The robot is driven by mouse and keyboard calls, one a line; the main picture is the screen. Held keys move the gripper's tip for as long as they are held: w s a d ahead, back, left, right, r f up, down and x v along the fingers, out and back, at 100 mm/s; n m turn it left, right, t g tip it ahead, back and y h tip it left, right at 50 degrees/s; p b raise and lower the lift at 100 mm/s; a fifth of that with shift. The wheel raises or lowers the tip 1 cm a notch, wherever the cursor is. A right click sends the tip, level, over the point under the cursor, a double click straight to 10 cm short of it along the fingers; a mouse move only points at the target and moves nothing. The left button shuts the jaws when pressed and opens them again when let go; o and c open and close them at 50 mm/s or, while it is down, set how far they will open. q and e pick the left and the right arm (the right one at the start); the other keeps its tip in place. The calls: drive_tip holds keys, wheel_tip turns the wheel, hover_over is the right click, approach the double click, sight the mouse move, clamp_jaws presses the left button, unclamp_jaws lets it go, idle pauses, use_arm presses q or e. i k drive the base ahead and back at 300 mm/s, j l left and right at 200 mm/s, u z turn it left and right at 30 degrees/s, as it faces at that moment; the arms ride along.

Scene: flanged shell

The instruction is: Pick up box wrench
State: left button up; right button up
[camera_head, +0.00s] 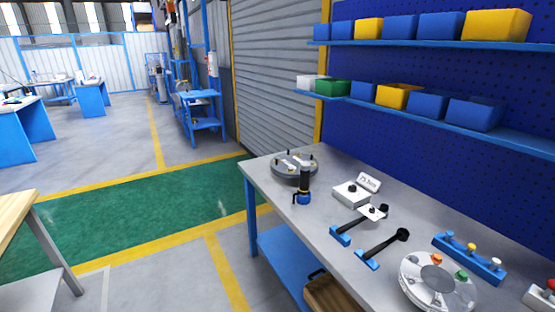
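Neither of my grippers shows in the head view. Two dark long-handled tools lie on the grey workbench (322,232), each with a blue piece at its near-left end. The nearer tool (385,248) has a round black head at its upper right and looks like a box wrench, though it is too small to be sure. The farther tool (357,222) lies parallel to it, with a small white plate (373,212) over its far end. Nothing holds either tool.
A round flanged part (295,168) and a dark upright tool (304,186) stand at the bench's far left. A white box (350,193), a blue rack (468,258) with coloured knobs and a silver disc (437,278) are nearby. Shelves with bins (475,114) hang behind.

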sight(402, 234)
drive_tip(key=z, duration=0.5)
drive_tip(key=i+j+z, duration=0.15)
drive_tip(key=j+z, duration=0.2)
drive_tip(key=j, duration=0.35)
drive_tip(key=j+z, duration=0.35)
drive_tip(key=j, duration=0.35)
drive_tip(key=j+z, duration=0.35)
drive_tip(key=j, duration=0.35)
